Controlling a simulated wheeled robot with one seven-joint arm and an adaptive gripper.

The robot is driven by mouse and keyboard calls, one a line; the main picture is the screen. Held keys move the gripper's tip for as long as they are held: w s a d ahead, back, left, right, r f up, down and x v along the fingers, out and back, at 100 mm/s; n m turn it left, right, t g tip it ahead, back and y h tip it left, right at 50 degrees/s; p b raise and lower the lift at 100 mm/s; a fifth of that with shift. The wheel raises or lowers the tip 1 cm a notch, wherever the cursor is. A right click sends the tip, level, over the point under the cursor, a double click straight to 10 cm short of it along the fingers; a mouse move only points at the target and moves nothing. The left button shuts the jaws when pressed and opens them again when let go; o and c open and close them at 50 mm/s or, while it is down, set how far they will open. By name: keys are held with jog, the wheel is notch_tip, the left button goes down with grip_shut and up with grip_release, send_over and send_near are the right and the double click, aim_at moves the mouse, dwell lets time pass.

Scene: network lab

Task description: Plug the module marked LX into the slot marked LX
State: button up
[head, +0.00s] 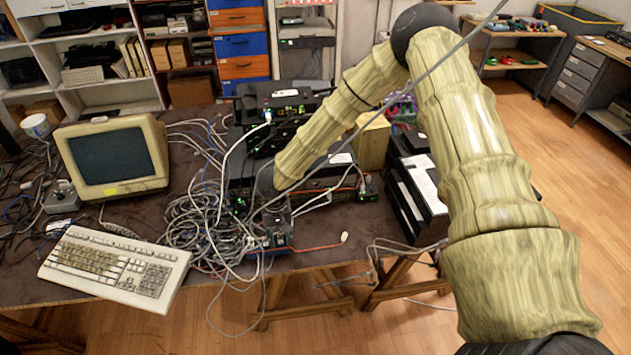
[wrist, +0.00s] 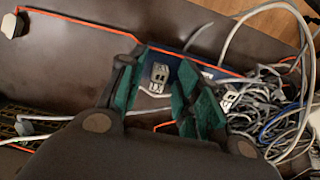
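My gripper (wrist: 162,95) points down over the front of the table, its green-padded fingers apart. Small grey-white modules (wrist: 160,73) show between and beyond the fingers, on a blue holder (wrist: 205,70). I see a gap beside them and no clear grip. Their markings are too small to read, so I cannot tell which is LX. In the head view my gripper (head: 279,232) is dark and covers most of the holder. Black rack equipment (head: 330,185) stands just behind it; its edge shows in the wrist view (wrist: 25,130). The LX slot cannot be made out.
A tangle of grey cables (head: 205,225) lies left of my gripper. An orange cable ends in a white plug (head: 344,237) near the table's front edge. A keyboard (head: 115,268) and monitor (head: 112,158) stand farther left. Black boxes (head: 415,190) stand at the right.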

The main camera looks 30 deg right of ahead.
grip_shut()
jog(key=shift+r, duration=0.15)
jog(key=shift+r+p, duration=2.75)
jog(key=shift+r, duration=0.15)
jog(key=c, duration=0.5)
grip_release()
grip_shut()
jog(key=shift+s+f, duration=0.1)
